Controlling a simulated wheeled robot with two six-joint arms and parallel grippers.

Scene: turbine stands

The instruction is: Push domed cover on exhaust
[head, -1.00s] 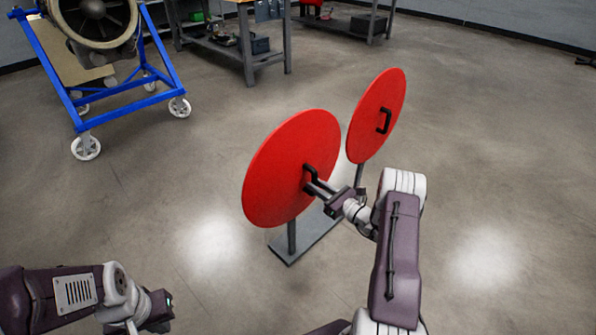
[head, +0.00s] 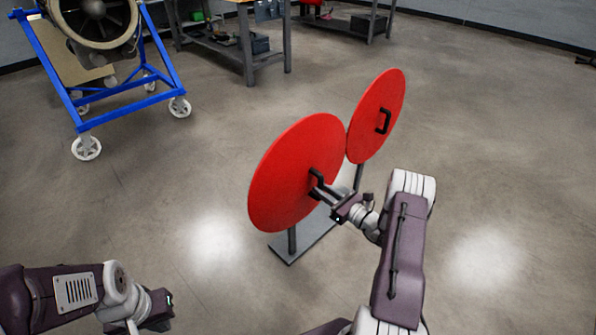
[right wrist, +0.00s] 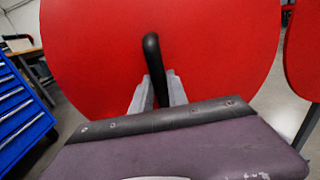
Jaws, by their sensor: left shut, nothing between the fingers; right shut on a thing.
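A large red disc-shaped cover (head: 285,180) with a black handle (head: 317,185) is at the middle of the head view, in front of a grey stand. My right gripper (head: 325,192) is shut on that handle; the handle and fingers also show in the right wrist view (right wrist: 153,75). A second red cover (head: 372,125) with its own black handle is on the stand just behind to the right. A turbine engine (head: 95,15) with a round open end sits at the upper left. My left gripper (head: 168,305) is at the lower left, away from the covers; its fingers are barely visible.
The engine rests on a blue wheeled frame (head: 125,95). The covers' stand has a flat grey base (head: 290,248) on the floor. Workbenches (head: 245,40) line the back. A blue drawer cabinet (right wrist: 20,110) shows in the right wrist view. The floor between stand and engine is clear.

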